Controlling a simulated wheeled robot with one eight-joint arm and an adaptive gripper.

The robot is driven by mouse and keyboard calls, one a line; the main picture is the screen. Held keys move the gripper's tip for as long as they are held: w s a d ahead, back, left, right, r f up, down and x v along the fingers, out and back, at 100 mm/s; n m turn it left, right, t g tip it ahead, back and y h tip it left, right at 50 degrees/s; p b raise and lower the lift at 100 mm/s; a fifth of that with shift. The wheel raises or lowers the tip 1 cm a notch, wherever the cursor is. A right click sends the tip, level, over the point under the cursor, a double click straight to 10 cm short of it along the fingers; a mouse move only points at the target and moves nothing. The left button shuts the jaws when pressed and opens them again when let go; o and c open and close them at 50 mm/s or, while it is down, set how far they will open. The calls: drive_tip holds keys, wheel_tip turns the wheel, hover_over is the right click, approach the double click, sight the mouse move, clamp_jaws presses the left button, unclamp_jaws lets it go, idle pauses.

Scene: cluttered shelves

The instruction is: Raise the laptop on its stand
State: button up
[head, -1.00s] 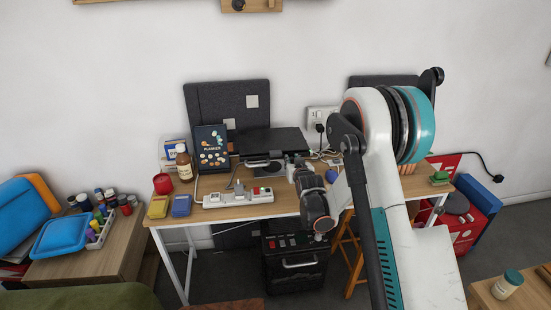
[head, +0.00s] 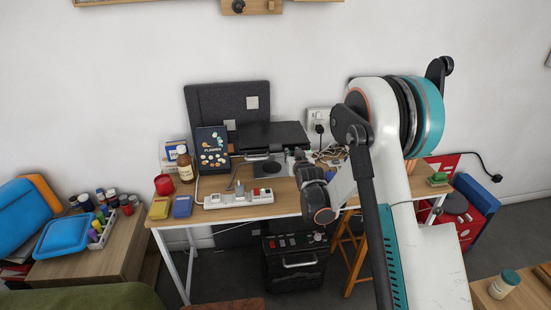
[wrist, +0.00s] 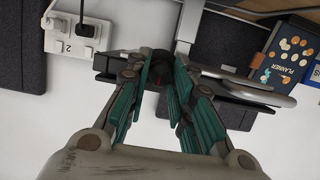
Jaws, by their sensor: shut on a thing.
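The dark laptop (head: 272,135) lies flat on its stand at the back of the desk, right of the planner. In the wrist view the dark slab and silver plate of the laptop stand (wrist: 265,92) show nearly edge-on, with a silver upright above them in the picture.
The planner (head: 212,149) and brown bottle (head: 184,164) stand left of the laptop. A white power strip (head: 238,199) lies in front on the desk (head: 262,210). A wall socket (head: 318,121) with a plug and loose cables are to the right.

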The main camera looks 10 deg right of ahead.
drive_tip(key=shift+r+p, duration=0.8)
drive_tip(key=shift+r, duration=0.85)
drive_tip(key=o, duration=1)
drive_tip(key=s+b, duration=0.1)
drive_tip(key=s, duration=0.4)
